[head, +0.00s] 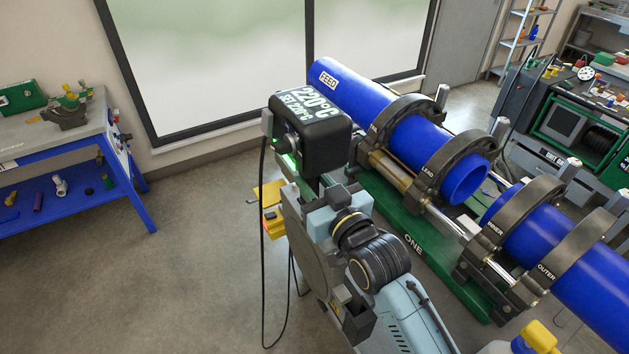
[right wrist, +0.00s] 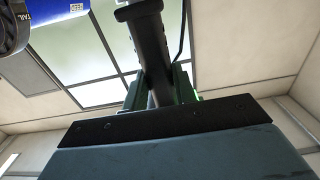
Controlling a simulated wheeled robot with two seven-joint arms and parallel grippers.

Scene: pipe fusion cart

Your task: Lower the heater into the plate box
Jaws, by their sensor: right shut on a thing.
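The heater (head: 310,130) has a black head marked 220°C, with a small green light and a hanging cable. It stands upright beside the left end of the blue pipe. My right gripper (head: 325,187) is just below the black head. In the right wrist view, the gripper's fingers (right wrist: 160,88) are closed around a black handle (right wrist: 150,45) of the heater. My right arm hides much of what lies below. I cannot make out the plate box for certain; a yellow and orange object (head: 270,199) shows partly behind the arm. My left gripper is out of view.
Blue pipes (head: 372,112) lie in black clamps on the green machine bed (head: 420,252), close right of the heater. A blue-framed bench (head: 60,140) stands at the left. The floor (head: 180,250) between bench and heater is clear. A dark cart (head: 590,120) stands at the far right.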

